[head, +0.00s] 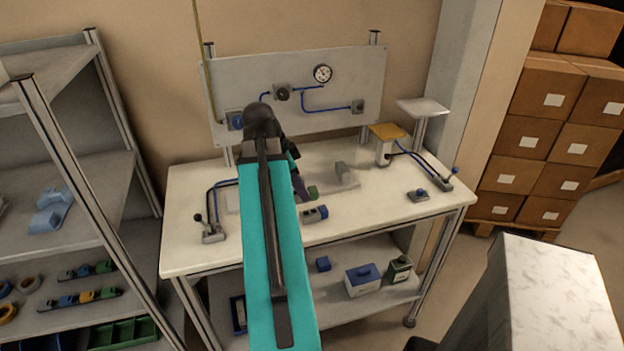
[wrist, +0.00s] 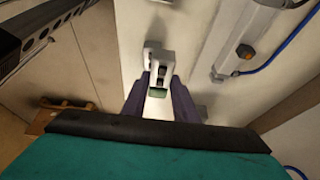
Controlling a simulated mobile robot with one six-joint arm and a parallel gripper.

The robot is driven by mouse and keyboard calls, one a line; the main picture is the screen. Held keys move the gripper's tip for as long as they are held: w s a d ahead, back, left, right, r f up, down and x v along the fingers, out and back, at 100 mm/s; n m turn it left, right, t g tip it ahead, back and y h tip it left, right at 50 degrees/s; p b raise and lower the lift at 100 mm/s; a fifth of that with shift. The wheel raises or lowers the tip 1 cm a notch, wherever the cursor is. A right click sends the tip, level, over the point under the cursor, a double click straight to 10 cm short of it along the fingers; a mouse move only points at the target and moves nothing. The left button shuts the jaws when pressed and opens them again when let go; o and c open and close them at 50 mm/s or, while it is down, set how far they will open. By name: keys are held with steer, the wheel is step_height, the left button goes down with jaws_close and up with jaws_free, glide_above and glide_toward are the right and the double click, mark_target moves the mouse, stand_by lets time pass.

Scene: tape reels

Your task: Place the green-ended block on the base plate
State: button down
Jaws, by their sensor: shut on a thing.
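The green-ended block (head: 312,192) is between the purple fingers of my gripper (head: 304,188), just right of my teal arm in the head view. I cannot tell whether the held block touches anything below.
A blue-ended block (head: 316,213) lies on the white table (head: 385,205) close in front of the gripper. Lever units (head: 213,232) and (head: 440,180) with blue hoses stand left and right. An upright panel (head: 340,110) with a gauge rises behind. The right front of the table has some free room.

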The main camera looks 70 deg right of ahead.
steer(key=shift+w, duration=0.35)
steer(key=shift+d, duration=0.3)
steer(key=d+p, duration=0.1)
steer(key=d, duration=0.4)
steer(key=d+f+p, duration=0.1)
steer(key=d+p, duration=0.1)
steer(key=d, duration=0.3)
steer(key=d+p, duration=0.1)
steer(key=d, duration=0.4)
steer(key=shift+s+d+f+p, duration=0.15)
steer(key=shift+d+f+p, duration=0.1)
steer(key=shift+p, duration=0.1)
steer(key=shift+f+p, duration=0.85)
steer(key=shift+f, duration=0.9)
steer(key=shift+f, duration=0.15)
